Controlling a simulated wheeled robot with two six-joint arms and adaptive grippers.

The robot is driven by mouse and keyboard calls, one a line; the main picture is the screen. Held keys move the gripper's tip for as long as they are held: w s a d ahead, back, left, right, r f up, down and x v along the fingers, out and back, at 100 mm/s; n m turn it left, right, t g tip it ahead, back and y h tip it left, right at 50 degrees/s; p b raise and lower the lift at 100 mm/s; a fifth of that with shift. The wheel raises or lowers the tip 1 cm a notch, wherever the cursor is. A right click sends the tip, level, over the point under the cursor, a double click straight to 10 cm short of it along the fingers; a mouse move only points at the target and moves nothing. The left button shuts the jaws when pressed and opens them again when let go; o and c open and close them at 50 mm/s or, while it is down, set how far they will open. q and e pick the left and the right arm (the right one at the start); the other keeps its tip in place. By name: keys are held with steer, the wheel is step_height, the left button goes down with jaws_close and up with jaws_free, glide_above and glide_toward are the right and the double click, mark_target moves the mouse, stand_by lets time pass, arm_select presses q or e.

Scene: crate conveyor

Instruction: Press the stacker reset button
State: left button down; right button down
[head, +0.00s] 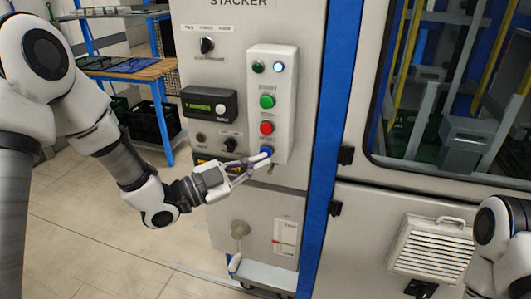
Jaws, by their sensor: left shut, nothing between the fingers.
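The stacker's control box (284,78) is a pale upright panel on the grey cabinet. It carries a green button (267,101), a red button (267,127) and a blue button (267,150) at the bottom. My left gripper (267,159) is shut and empty, with its fingertips at the lower edge of the blue button. I cannot tell whether they touch it. The label by the blue button is too small to read and partly hidden. My right arm (502,225) shows at the right edge; its gripper is out of view.
A dark display unit (209,104) and a black rotary knob (207,45) sit left of the control box. A blue frame post (328,140) and a windowed machine door (450,100) stand to the right. A wooden-topped bench (140,70) stands behind my left arm.

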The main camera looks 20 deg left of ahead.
arm_select(q)
steer(key=shift+w, duration=0.15)
stand_by(0.7)
steer(key=shift+w, duration=0.25)
steer(key=shift+w+b, duration=0.35)
steer(key=shift+w, duration=0.1)
stand_by(0.6)
steer(key=shift+s, duration=0.85)
steer(key=s+b, duration=0.1)
steer(key=s, duration=0.4)
steer(key=shift+a, duration=0.1)
